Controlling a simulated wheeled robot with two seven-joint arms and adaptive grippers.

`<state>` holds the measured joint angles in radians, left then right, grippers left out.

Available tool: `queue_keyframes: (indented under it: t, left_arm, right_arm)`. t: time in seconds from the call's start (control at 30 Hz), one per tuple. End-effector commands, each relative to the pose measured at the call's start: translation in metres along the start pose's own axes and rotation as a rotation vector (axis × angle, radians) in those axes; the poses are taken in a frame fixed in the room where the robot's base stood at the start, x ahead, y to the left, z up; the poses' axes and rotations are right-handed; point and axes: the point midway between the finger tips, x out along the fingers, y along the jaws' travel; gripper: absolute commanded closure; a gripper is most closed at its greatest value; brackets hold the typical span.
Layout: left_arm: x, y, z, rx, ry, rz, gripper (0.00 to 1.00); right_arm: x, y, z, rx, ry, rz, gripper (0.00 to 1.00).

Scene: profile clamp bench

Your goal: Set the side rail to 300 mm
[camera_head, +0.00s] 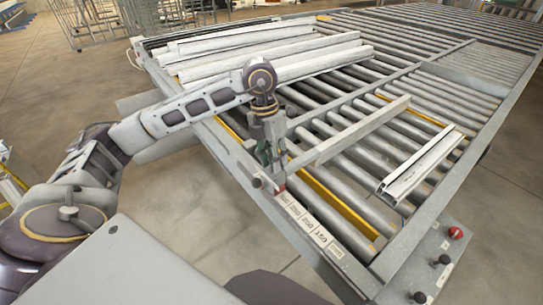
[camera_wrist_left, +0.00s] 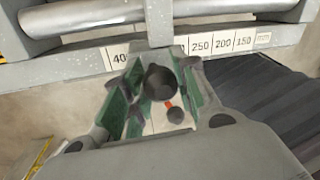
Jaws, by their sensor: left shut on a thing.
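The side rail (camera_head: 350,135) is a long pale grey bar lying across the rollers. Its near end is at the scale strip (camera_head: 320,236) on the table's front edge. A red pointer (camera_head: 281,188) sits at that end, left of the 200 and 150 labels; its exact reading cannot be told. My left gripper (camera_head: 268,152) is at this end. In the left wrist view its green-padded fingers (camera_wrist_left: 160,95) are shut around a dark knob (camera_wrist_left: 160,82). The scale (camera_wrist_left: 222,43) there shows 250, 200 and 150, and part of 400; the labels between are hidden. My right gripper is out of view.
Pale profiles (camera_head: 265,45) lie at the back left of the roller table. A short channel profile (camera_head: 420,165) lies right of the rail on the rollers. A red button (camera_head: 455,233) and black knobs (camera_head: 420,297) are at the front right corner.

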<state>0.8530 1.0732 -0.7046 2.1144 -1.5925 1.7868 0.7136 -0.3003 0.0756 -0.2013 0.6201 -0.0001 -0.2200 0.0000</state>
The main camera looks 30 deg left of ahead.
Motion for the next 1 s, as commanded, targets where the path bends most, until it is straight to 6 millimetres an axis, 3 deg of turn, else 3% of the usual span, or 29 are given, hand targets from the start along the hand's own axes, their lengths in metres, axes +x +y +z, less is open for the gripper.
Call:
queue_keyframes:
  t: [0.07,0.1,0.27,0.73,1.0]
  left_arm:
    - [0.0,0.0,0.0,0.001,-0.001,-0.001,1.0]
    - [0.0,0.0,0.0,0.001,-0.001,-0.001,0.7]
    - [-0.001,0.0,0.0,0.001,-0.001,0.0,0.5]
    - [-0.004,0.0,0.0,0.0,-0.001,0.0,0.48]
    - [-0.028,0.0,0.001,0.0,-0.003,0.0,0.48]
  right_arm:
    - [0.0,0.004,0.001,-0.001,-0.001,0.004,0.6]
    - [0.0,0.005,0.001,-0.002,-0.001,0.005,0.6]
    - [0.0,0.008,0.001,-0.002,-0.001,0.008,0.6]
    - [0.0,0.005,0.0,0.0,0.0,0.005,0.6]
    - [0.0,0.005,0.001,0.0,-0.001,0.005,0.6]
